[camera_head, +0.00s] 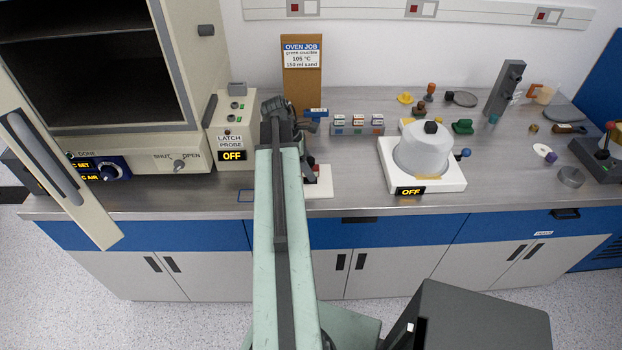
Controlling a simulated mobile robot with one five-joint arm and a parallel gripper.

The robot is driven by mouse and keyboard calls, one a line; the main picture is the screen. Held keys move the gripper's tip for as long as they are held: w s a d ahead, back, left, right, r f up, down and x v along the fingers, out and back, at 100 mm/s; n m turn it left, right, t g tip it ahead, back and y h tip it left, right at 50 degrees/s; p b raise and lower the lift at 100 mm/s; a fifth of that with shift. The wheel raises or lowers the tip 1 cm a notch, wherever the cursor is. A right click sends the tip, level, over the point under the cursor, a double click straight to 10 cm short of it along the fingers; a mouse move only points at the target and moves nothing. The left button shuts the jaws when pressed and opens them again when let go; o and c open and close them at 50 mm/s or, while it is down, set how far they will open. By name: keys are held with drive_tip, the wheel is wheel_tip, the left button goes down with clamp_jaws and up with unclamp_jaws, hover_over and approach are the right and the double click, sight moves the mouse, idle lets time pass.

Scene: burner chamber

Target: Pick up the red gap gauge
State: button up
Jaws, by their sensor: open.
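I cannot tell for sure which thing is the red gap gauge. A small rack (357,130) on the bench holds several little upright pieces with white faces and coloured parts, too small to read. A small red part also shows beside a white plate (320,184), partly hidden by my arm. My gripper (309,142) is dark, at the end of my pale green arm, left of the rack and above the bench. Its jaws are open. My arm hides much of the area below and left of it.
A small blue-topped item (316,112) is close behind my gripper. The open oven (95,60) and latch probe box (232,135) stand left. A domed device (422,150) on a white base stands right. Small items clutter the back right; the bench front between plate and dome is clear.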

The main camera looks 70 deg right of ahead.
drive_tip(key=shift+s+f, duration=0.1)
drive_tip(key=shift+f, duration=0.2)
drive_tip(key=shift+c, duration=0.2)
clamp_jaws()
